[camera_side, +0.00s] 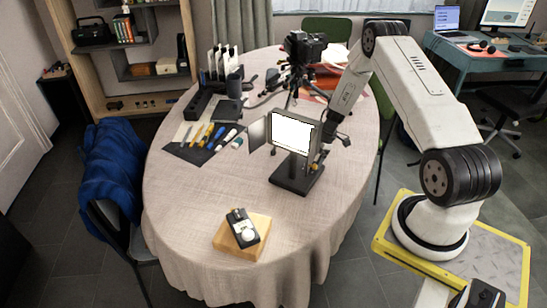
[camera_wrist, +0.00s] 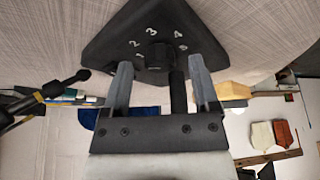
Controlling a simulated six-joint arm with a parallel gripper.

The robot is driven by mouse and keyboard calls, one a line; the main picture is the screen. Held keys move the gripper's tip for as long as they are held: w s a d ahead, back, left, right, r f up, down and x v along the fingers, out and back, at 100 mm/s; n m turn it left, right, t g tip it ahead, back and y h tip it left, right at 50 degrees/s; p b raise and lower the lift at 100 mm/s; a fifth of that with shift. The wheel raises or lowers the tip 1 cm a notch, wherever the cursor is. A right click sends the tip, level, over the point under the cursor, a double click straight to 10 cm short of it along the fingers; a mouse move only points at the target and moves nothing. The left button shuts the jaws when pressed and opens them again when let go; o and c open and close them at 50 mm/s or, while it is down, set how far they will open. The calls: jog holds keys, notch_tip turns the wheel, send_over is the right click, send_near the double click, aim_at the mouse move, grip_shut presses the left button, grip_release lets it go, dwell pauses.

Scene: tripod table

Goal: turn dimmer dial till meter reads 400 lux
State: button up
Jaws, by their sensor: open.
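The dimmer dial (camera_wrist: 160,55) is a dark round knob on a black base with white numbers around it, in the upper middle of the wrist view. My gripper (camera_wrist: 160,64) is open, with one finger on each side of the dial; I cannot tell whether they touch it. In the side view the lit white light panel (camera_side: 292,132) stands on a black base (camera_side: 297,180). The panel and its stand hide the dial and most of my gripper there. The light meter (camera_side: 243,228) lies on a wooden block (camera_side: 256,245) near the table's front; its reading is too small to read.
A dark post (camera_wrist: 178,95) shows between my fingers in the wrist view. A camera on a tripod (camera_side: 305,48) stands behind the panel. Several tools (camera_side: 205,137) lie left of the panel. The tablecloth (camera_side: 185,200) is clear at the front left.

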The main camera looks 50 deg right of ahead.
jog(key=shift+w+a+f, duration=0.1)
jog(key=shift+a+f, duration=0.05)
jog(key=shift+f, duration=0.2)
grip_shut()
jog(key=shift+n, duration=0.5)
jog(key=n+g, duration=0.1)
jog(key=n, duration=0.1)
jog(key=shift+w+n, duration=0.1)
jog(key=shift+n, duration=0.2)
jog(key=shift+w+n+g, duration=0.1)
jog(key=shift+n+g, duration=0.9)
jog(key=shift+n, duration=1)
